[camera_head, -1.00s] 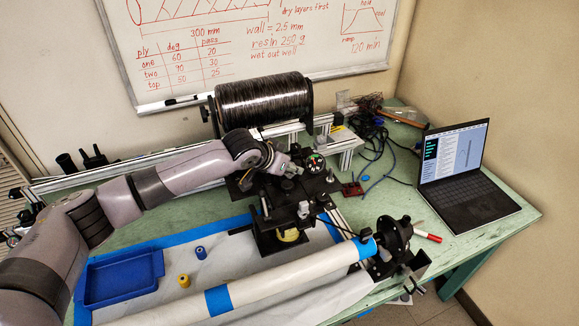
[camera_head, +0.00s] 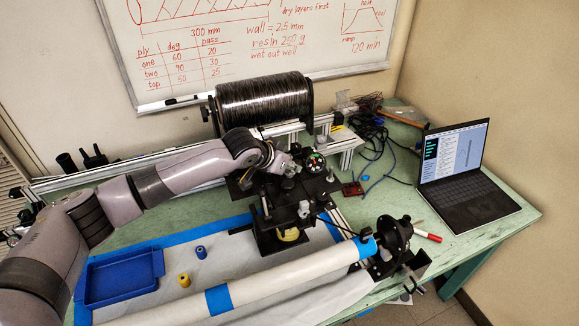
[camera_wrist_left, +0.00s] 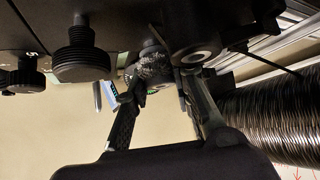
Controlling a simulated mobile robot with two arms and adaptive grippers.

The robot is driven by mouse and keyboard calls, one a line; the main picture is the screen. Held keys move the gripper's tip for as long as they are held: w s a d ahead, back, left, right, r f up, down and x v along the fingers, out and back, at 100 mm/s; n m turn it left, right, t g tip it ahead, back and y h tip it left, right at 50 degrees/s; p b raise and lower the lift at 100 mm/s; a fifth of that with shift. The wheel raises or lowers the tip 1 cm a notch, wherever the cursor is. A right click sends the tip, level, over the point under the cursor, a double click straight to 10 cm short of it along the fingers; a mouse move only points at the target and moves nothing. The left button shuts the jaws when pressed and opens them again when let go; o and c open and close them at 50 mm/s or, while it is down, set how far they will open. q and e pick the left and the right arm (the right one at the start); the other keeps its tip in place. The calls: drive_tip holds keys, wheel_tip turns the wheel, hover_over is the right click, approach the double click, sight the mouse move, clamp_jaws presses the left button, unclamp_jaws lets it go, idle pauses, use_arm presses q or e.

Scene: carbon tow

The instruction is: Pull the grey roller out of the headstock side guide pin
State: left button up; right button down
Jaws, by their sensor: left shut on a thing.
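My left gripper (camera_head: 281,163) reaches in from the left to the black carriage (camera_head: 300,190) in the middle of the bench. In the left wrist view, its two fingers (camera_wrist_left: 162,90) are closed around a dark grey, speckled round piece, which looks like the grey roller (camera_wrist_left: 154,66), just under the carriage's dark plate. The guide pin is hidden, so I cannot tell how far the roller sits on it. My right gripper is not in view.
A black tow spool (camera_head: 263,100) stands behind the carriage. A white tube (camera_head: 290,278) with blue tape lies in front. A blue tray (camera_head: 120,280), a yellow spool (camera_head: 184,280) and a blue spool (camera_head: 200,252) are at left. A laptop (camera_head: 460,175) stands at right.

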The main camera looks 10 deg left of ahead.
use_arm(q)
wheel_tip(320, 180, up, 19)
drive_tip(key=b, duration=0.4)
drive_tip(key=s+a+f+n+y+b, duration=0.1)
drive_tip(key=s+a+f+n+y, duration=0.1)
drive_tip(key=s, duration=0.6)
drive_tip(key=s+a+f+n+t+y+b, duration=0.1)
drive_tip(key=s+a+f+n+y, duration=0.1)
drive_tip(key=s, duration=0.6)
drive_tip(key=shift+s+a+f+n, duration=0.4)
drive_tip(key=shift+a+f+n, duration=0.25)
drive_tip(key=shift+f, duration=0.15)
drive_tip(key=shift+f, duration=0.1)
